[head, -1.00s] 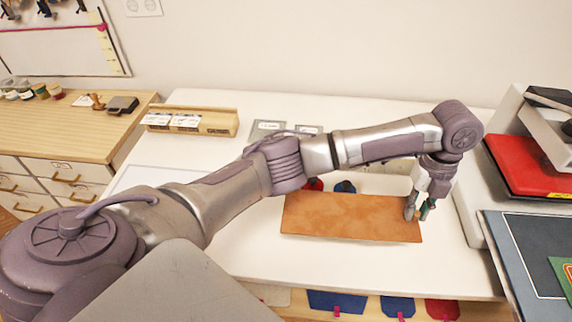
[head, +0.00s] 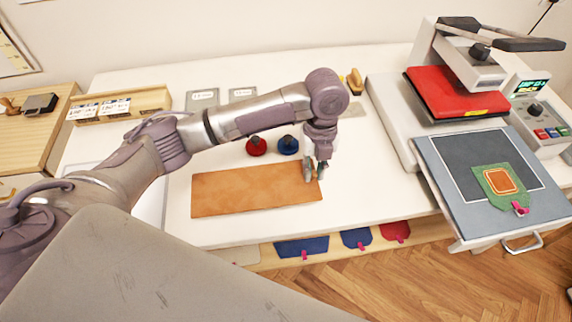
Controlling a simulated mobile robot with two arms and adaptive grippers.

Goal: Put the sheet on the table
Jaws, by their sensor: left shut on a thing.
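The sheet is a flat brown leather-like rectangle (head: 250,190). It lies level over the front middle of the white table (head: 375,205). I cannot tell whether it touches the tabletop or hovers just above it. My left gripper (head: 315,175) is shut on the sheet's right end, with its fingers pointing down. My right gripper is not in view.
Red (head: 256,146) and blue (head: 288,145) knobbed items stand just behind the sheet. A heat press (head: 450,93) stands at the right, its grey tray (head: 460,205) bearing a green patch (head: 503,200). A wooden box (head: 148,100) is at back left. Tabletop right of the sheet is clear.

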